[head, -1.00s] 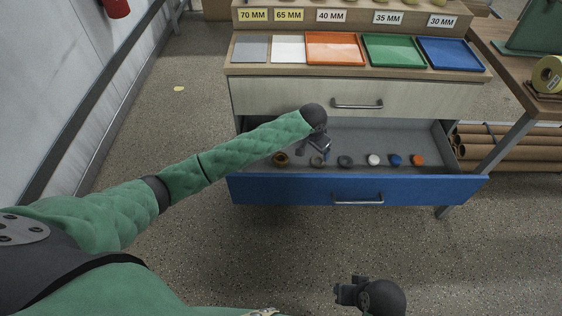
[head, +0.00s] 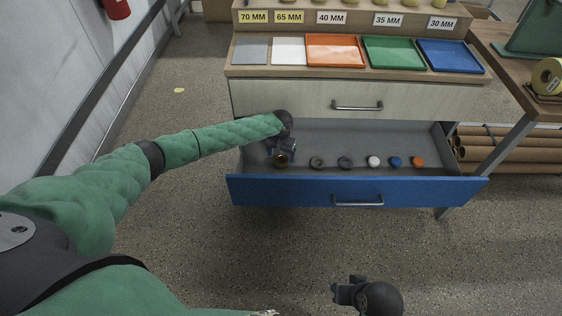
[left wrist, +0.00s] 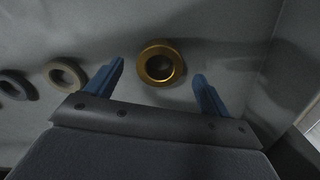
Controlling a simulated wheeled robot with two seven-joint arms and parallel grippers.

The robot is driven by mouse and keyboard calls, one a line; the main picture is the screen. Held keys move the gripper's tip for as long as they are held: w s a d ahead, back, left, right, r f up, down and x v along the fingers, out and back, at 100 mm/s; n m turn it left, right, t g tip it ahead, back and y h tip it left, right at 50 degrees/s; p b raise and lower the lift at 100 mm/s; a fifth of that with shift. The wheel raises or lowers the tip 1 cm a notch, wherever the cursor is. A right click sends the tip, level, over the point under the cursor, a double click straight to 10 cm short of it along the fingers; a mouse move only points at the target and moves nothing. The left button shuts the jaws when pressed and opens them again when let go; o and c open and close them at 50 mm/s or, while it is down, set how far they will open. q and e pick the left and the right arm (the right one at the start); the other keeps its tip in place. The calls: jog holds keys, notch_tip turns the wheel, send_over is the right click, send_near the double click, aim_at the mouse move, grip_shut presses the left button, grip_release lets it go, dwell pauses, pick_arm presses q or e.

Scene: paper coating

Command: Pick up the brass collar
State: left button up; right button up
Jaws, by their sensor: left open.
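The brass collar (head: 281,159) is a gold ring lying at the left end of the row in the open drawer. In the left wrist view the brass collar (left wrist: 159,63) lies flat on the grey drawer floor, ahead of and between my open fingers, touching neither as far as I can see. My left gripper (head: 283,154) is in the drawer over the collar; its two blue fingers (left wrist: 158,82) are spread and empty. My right gripper (head: 340,292) is low in the head view, away from the drawer; its jaws are too small to read.
The open drawer (head: 300,190) has a blue front. Right of the collar lie a tan ring (head: 317,162), a dark ring (head: 345,162), and white (head: 374,161), blue (head: 395,162) and orange (head: 417,161) pieces. A closed drawer (head: 290,97) sits above. The drawer wall is near the left gripper.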

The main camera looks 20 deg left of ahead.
pick_arm(q)
jog(key=shift+f, duration=1.3)
jog(key=shift+c, duration=0.4)
jog(key=c, duration=1)
jog(key=shift+r, duration=0.1)
jog(key=shift+c, duration=0.2)
